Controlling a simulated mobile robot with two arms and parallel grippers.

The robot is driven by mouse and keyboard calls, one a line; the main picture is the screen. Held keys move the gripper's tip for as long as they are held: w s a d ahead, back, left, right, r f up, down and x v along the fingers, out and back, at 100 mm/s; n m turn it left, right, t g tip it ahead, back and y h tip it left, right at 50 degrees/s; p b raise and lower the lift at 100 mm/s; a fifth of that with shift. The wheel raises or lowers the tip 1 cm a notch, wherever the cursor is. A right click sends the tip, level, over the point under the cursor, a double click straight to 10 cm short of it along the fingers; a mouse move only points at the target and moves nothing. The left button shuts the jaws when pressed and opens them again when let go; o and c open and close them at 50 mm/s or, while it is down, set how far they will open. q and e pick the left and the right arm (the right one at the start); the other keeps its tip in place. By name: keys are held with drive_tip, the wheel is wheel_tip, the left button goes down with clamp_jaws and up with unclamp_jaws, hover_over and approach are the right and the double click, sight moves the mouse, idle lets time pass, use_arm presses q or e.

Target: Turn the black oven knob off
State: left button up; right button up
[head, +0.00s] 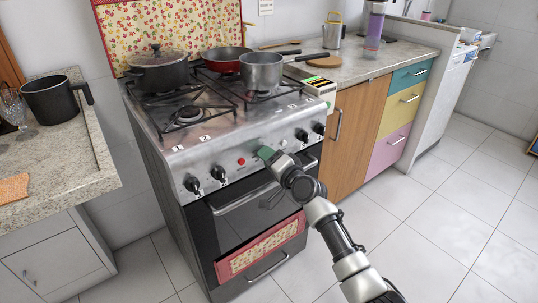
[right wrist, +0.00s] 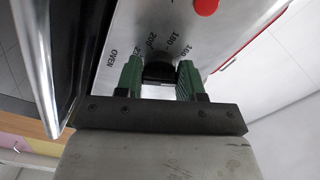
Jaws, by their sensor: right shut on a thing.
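The black oven knob (right wrist: 158,72) sits on the stove's front panel, with the word OVEN and the marks 200, 180 and 160 around it in the right wrist view. My right gripper (head: 265,153) is at the middle of the stove front (head: 225,157). Its green fingers (right wrist: 160,78) are on either side of the knob and shut on it. In the head view the gripper hides the knob. The knob's pointer direction cannot be made out. My left gripper is not in view.
Other black knobs (head: 219,174) line the panel on both sides. A red button (head: 241,162) is left of my gripper. The oven handle (head: 245,199) runs below. Pots and a red pan (head: 222,60) stand on the stovetop. The floor (head: 450,220) at right is clear.

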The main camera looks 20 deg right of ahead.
use_arm(q)
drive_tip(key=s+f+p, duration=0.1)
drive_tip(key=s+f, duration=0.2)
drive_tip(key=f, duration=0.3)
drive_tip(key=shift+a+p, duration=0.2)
drive_tip(key=shift+p, duration=0.15)
use_arm(e)
drive_tip(key=shift+m, duration=2.6)
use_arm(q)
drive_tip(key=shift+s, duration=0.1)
use_arm(e)
drive_tip(key=o, duration=0.9)
drive_tip(key=shift+r, duration=0.1)
drive_tip(key=shift+s+d, duration=0.1)
drive_tip(key=shift+s, duration=0.1)
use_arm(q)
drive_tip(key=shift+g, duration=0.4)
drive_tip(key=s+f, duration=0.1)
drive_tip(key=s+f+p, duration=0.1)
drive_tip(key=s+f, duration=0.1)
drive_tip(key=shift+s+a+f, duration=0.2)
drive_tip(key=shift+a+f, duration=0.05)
use_arm(e)
drive_tip(key=v, duration=1)
drive_tip(key=shift+s, duration=0.2)
